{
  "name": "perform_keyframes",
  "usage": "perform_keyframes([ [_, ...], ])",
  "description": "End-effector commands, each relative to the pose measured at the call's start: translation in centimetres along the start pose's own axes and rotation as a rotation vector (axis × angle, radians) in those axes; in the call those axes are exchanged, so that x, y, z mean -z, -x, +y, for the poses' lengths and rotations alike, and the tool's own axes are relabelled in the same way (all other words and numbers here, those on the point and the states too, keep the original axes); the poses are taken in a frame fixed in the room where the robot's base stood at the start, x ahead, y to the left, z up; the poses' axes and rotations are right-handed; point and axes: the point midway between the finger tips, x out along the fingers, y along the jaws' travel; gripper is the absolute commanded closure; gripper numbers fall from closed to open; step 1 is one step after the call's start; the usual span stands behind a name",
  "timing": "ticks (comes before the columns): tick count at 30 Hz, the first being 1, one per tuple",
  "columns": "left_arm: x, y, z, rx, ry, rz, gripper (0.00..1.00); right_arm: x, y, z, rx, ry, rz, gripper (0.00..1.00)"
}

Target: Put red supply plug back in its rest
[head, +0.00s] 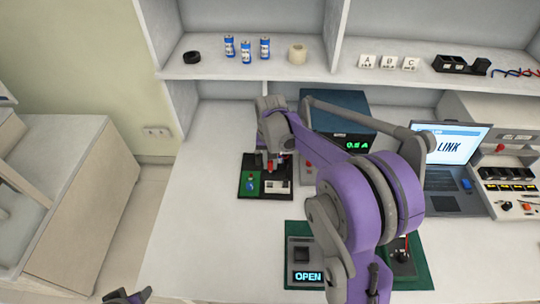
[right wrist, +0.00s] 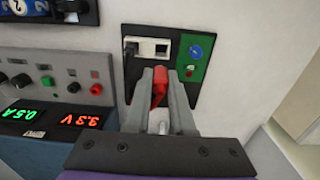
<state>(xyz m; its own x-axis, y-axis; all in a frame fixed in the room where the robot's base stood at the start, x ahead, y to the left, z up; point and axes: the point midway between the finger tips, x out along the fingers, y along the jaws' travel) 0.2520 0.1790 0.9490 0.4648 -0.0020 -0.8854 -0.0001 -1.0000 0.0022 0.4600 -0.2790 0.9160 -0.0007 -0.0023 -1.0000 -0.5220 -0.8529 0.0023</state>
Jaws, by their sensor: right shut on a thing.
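My right gripper (right wrist: 160,82) is shut on the red supply plug (right wrist: 159,90), which stands between its two grey fingers. In the right wrist view the plug is at the near edge of a black panel (right wrist: 133,75) that carries a green board; I cannot tell if it touches the panel. In the head view the right gripper (head: 271,158) is over that panel, with red showing at its tips. I cannot make out the plug's rest for certain. My left gripper (head: 124,297) shows in part at the bottom left of the head view, away from the panel.
The power supply (head: 335,108) stands right of the panel, its display lit. A laptop (head: 455,150) and a rack of parts are at the right. An "OPEN" display unit (head: 303,252) sits on a green mat at the front. The bench left of the panel is clear.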

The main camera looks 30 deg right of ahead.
Motion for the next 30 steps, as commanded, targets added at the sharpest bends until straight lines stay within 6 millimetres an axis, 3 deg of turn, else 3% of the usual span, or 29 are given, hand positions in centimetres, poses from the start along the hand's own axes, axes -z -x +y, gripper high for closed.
perform_keyframes([
  [19,-0.3,-0.2,0.0,0.000,0.000,-0.002,0.50,-0.4,-0.3,0.1,-0.001,-0.001,-0.001,1.00],
  [30,-2.0,-1.9,0.0,0.000,0.000,-0.017,0.50,-0.5,-3.2,0.1,-0.001,-0.001,-0.002,1.00],
])
